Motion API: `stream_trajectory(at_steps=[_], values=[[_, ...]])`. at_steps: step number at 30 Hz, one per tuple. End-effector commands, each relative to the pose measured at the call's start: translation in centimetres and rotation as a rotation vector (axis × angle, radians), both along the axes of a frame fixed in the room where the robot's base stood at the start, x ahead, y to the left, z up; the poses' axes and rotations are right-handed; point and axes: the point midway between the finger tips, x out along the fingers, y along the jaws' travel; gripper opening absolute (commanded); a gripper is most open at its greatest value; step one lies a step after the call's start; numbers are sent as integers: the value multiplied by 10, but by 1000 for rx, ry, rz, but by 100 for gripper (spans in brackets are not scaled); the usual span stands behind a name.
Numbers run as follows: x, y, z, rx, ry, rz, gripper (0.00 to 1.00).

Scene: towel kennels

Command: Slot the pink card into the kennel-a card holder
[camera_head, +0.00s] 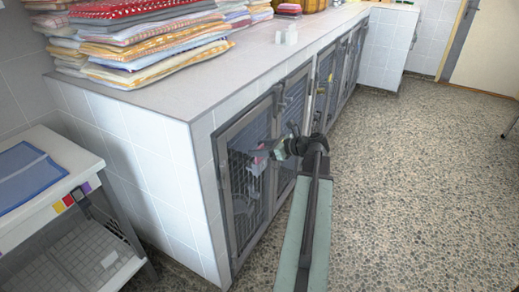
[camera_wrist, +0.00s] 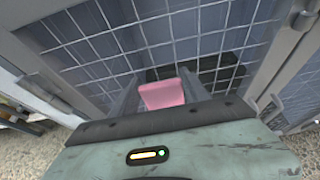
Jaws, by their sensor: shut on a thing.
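The pink card (camera_wrist: 165,94) is between the two fingers of my gripper (camera_wrist: 163,88), in front of a wire-mesh kennel door. In the head view the card (camera_head: 257,160) is a small pink patch at the tip of my gripper (camera_head: 262,154), close to the nearest kennel door (camera_head: 246,190). The gripper is shut on the card. A dark box-like shape (camera_wrist: 218,68) shows just beyond the card in the wrist view; I cannot tell if it is the card holder. I cannot tell whether the card touches anything ahead.
Folded towels (camera_head: 150,40) are stacked on the tiled counter (camera_head: 230,75) above the kennels. A white cart (camera_head: 60,180) with a blue mat (camera_head: 28,178) stands at the left. The pebbled floor (camera_head: 420,180) at the right is clear. A door latch (camera_wrist: 302,20) juts out at the upper right.

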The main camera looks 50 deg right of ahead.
Motion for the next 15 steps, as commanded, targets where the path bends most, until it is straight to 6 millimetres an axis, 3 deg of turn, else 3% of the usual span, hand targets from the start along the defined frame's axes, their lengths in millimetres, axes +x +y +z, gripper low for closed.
stream_trajectory(at_steps=[15], values=[[0,0,-14,0,0,0,15]])
